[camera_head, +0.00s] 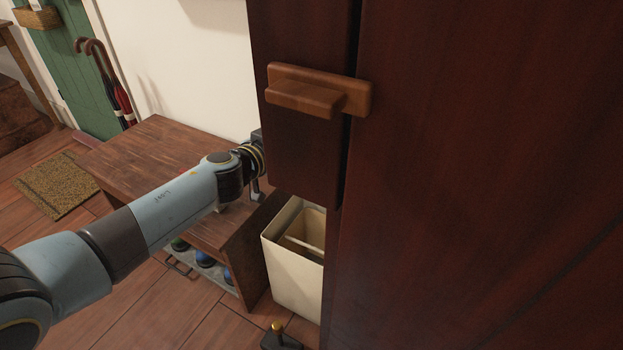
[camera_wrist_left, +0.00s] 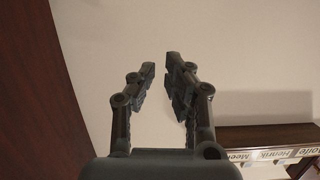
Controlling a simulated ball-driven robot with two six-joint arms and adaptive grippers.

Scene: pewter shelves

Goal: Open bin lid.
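A cream bin (camera_head: 292,282) stands on the floor between the wooden bench and the dark cabinet. Its right part is hidden behind the cabinet. Its upper rim shows, with a tan inner part (camera_head: 308,228) inside; I cannot tell where its lid is. My left arm reaches across from the left, above the bench, and its wrist end passes behind the dark panel, above and behind the bin. In the left wrist view my left gripper (camera_wrist_left: 161,68) is open with a narrow gap, empty, facing a pale wall. My right gripper is out of view.
A dark cabinet (camera_head: 480,180) with a wooden handle (camera_head: 318,92) fills the right side, close to the camera. A bench (camera_head: 152,160) stands left of the bin. A small stand with a brass knob (camera_head: 277,327) is on the floor. A labelled shelf (camera_wrist_left: 265,137) shows lower right.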

